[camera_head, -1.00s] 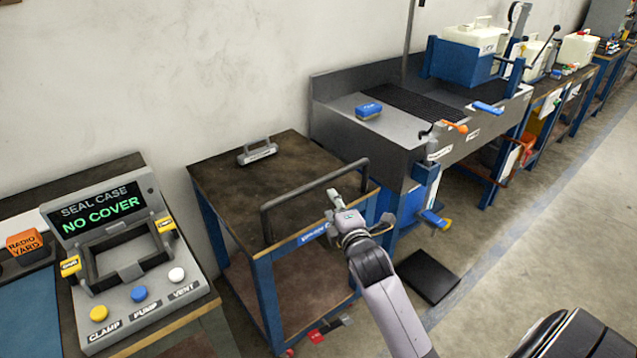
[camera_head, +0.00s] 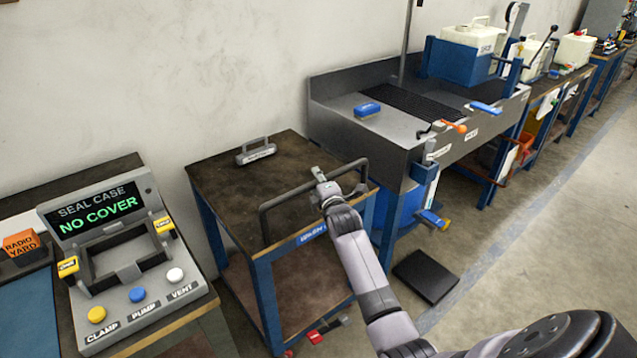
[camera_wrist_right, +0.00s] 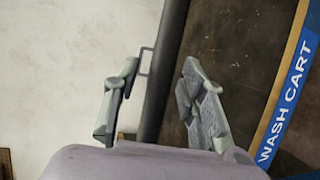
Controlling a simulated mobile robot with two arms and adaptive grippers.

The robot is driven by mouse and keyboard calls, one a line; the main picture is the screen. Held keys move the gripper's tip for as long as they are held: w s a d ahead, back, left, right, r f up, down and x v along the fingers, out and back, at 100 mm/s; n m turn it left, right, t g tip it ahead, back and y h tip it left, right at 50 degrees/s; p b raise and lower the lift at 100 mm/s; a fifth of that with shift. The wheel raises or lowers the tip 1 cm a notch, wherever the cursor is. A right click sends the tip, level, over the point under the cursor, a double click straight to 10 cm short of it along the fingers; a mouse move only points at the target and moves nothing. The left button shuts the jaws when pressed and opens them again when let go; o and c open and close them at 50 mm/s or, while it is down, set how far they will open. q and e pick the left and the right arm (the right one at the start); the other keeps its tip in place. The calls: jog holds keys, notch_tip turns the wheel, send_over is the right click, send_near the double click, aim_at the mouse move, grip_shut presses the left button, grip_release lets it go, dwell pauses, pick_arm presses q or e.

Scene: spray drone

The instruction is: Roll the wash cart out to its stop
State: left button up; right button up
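The wash cart (camera_head: 290,245) has a dark worn top and blue frame and stands between the seal case bench and the sink. Its black push handle (camera_head: 287,199) rises along the front edge. My right gripper (camera_head: 318,178) is at the handle's right part. In the right wrist view the gripper (camera_wrist_right: 160,95) is open, and the handle bar (camera_wrist_right: 165,70) runs between its fingers with gaps showing. The label "WASH CART" (camera_wrist_right: 286,100) shows at right there. My left gripper is not in view.
A seal case (camera_head: 125,255) reading "NO COVER" stands on the left bench. A sink bench (camera_head: 400,120) stands close to the cart's right. A black floor pad (camera_head: 427,276) lies right of the cart. Open floor (camera_head: 540,240) extends to the right.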

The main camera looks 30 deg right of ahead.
jog(key=shift+c, duration=0.4)
grip_shut()
dwell(0.4)
